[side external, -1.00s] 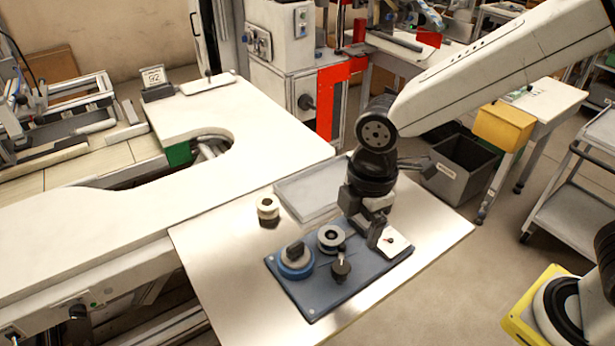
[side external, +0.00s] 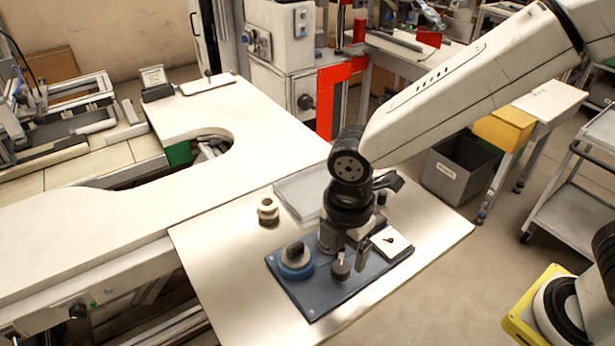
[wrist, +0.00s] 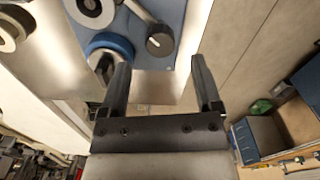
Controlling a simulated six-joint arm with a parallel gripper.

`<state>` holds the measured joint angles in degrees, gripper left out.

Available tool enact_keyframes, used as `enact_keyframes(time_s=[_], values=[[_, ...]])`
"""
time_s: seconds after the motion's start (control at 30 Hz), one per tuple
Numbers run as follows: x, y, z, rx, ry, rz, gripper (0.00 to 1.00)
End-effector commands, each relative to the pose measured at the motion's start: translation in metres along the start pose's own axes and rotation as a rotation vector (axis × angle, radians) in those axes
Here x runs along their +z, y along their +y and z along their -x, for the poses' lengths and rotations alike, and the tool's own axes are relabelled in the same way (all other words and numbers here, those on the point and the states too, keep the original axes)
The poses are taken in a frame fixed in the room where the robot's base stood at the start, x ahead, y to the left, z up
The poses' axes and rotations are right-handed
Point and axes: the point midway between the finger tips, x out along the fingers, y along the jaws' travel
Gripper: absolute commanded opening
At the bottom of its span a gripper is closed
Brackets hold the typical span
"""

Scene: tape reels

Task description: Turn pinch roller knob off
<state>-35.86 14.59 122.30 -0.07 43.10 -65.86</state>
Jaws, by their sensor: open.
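A dark round knob with a light pointer line (side external: 340,269) stands at the front of the blue board (side external: 318,301). The knob also shows near the top of the wrist view (wrist: 160,40). My gripper (side external: 346,250) is open and empty, low over the middle of the board, just behind the knob in the side view. In the wrist view its two fingers (wrist: 161,62) are spread wide, and the knob appears beyond the tips, between their lines. I see no contact with the knob.
A blue reel with a dark hub (side external: 295,264) sits left of the knob. A white square plate with a dark mark (side external: 391,243) is at the board's right. A pale tape roll (side external: 268,208) and a shallow grey tray (side external: 296,193) stand behind. The front tabletop is clear.

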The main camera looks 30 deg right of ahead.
Motion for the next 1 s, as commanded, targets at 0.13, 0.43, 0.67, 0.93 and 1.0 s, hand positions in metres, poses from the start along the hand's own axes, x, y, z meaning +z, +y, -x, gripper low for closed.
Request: enact_keyframes(time_s=[0.13, 0.43, 0.67, 0.93, 1.0], values=[[0.001, -0.001, -0.019, -0.003, -0.002, 0.000, 0.82], [0.000, 0.000, -0.040, 0.000, -0.001, -0.001, 0.82], [0.000, 0.000, -0.041, 0.002, 0.000, -0.001, 0.82], [0.000, 0.000, -0.041, 0.002, 0.000, -0.001, 0.25], [0.000, 0.000, -0.041, 0.002, 0.000, -0.001, 0.03]])
